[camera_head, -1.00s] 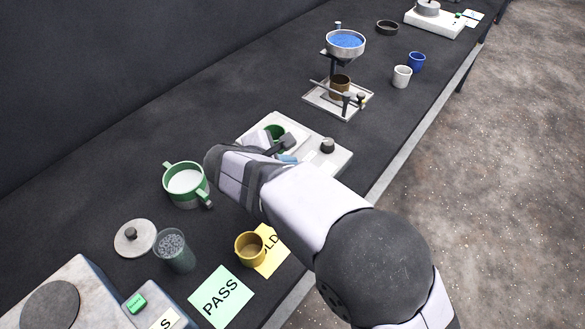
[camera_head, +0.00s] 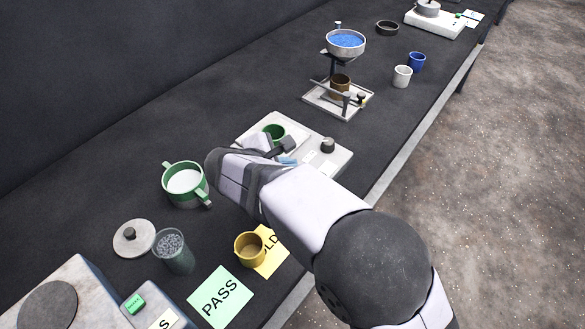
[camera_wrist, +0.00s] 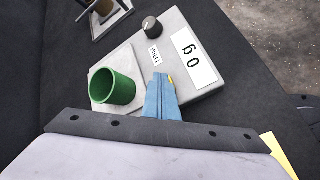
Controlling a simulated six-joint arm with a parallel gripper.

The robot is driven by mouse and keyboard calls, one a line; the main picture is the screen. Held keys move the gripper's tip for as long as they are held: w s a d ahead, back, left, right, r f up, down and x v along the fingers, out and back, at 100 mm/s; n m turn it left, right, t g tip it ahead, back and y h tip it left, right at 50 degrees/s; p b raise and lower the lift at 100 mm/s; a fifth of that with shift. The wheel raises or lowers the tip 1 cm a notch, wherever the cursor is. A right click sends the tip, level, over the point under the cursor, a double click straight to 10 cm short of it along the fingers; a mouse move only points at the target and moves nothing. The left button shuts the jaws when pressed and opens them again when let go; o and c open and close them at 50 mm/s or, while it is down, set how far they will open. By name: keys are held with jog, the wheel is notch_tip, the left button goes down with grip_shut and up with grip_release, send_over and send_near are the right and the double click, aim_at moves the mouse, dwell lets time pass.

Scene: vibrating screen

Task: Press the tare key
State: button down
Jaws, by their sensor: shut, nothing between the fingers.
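A pale scale (camera_head: 330,166) stands mid-table. In the wrist view the scale (camera_wrist: 185,50) has a display (camera_wrist: 193,58) that appears to read 0 g, a dark knob (camera_wrist: 152,26) and a small white label (camera_wrist: 155,56), its text too small to read surely. A green cup (camera_wrist: 117,90) stands on its weighing plate. My gripper (camera_wrist: 160,78) is shut and empty, its blue fingers over the scale between cup and display. A small yellow patch shows beside the fingertips. I cannot make out the tare key or any contact. My gripper (camera_head: 287,160) is partly hidden by my arm in the head view.
A green two-handled pot (camera_head: 186,183), a grey lid (camera_head: 134,238), a dark beaker (camera_head: 174,250) and a yellow cup (camera_head: 249,249) stand nearby. A sieve stand (camera_head: 345,45) with blue contents is beyond the scale. Open table lies behind the pot.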

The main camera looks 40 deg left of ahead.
jog(key=shift+r+p, duration=0.75)
jog(key=shift+r, duration=0.1)
jog(key=shift+r, duration=0.1)
notch_tip(320, 180, up, 5)
jog(key=p, duration=0.4)
dwell(0.3)
dwell(0.6)
